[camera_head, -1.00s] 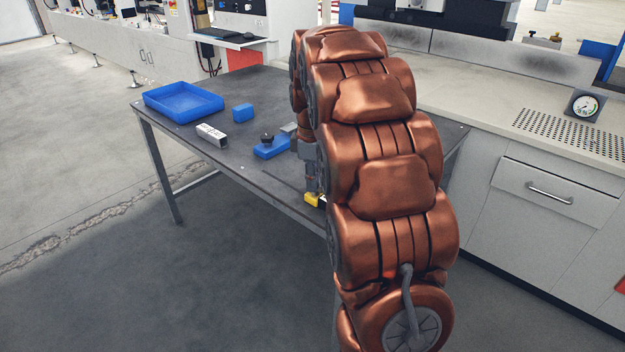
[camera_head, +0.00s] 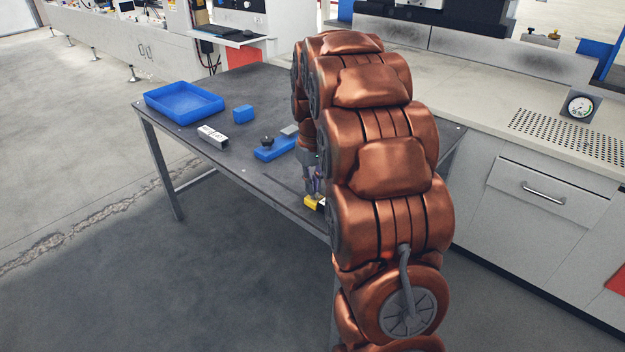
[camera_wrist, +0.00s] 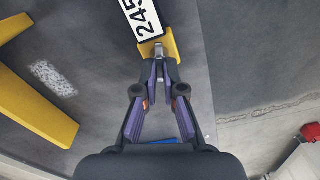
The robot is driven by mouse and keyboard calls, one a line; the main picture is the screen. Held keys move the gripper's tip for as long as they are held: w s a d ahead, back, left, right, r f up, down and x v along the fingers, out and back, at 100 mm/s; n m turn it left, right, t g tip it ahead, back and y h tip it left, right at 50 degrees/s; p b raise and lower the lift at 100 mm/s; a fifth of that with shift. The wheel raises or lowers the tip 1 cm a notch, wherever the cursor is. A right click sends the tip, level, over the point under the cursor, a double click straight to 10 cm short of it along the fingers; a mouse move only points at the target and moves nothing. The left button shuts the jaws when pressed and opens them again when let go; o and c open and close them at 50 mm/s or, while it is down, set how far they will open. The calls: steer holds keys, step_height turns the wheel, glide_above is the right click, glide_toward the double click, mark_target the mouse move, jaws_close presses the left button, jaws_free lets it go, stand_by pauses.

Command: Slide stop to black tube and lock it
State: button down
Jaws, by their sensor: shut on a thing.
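The yellow stop (camera_wrist: 172,44) is at the top of the wrist view, with a small metal piece at its middle. My gripper (camera_wrist: 159,70) is shut on this metal piece, its purple-sided fingers close together. A white scale with black digits (camera_wrist: 142,18) runs up past the stop. In the head view the yellow stop (camera_head: 310,203) sits near the table's front edge, with my gripper (camera_head: 313,188) right above it, partly hidden by my arm. I cannot make out the black tube or the lock's state.
The dark table (camera_head: 215,165) holds a blue tray (camera_head: 184,113), a blue block (camera_head: 243,114), a white printed box (camera_head: 213,137) and a blue base with black knob (camera_head: 275,148). Large yellow bars (camera_wrist: 35,108) lie left in the wrist view. A grey counter (camera_head: 470,95) stands at right.

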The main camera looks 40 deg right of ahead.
steer(key=m, duration=0.2)
steer(key=m+p, duration=0.1)
steer(key=shift+s+d+r+m, duration=0.1)
steer(key=shift+d+m, duration=0.1)
steer(key=shift+m, duration=0.2)
steer(key=m+p, duration=0.1)
steer(key=m, duration=0.2)
steer(key=shift+d+m, duration=0.1)
steer(key=shift+m, duration=0.2)
steer(key=m+p, duration=0.1)
steer(key=m, duration=0.1)
steer(key=m+p, duration=0.1)
steer(key=m, duration=0.2)
steer(key=shift+s+d, duration=0.15)
steer(key=shift+s, duration=0.05)
steer(key=shift+m, duration=0.4)
steer(key=c, duration=1.3)
jaws_free()
step_height(320, 180, up, 12)
steer(key=shift+f, duration=0.1)
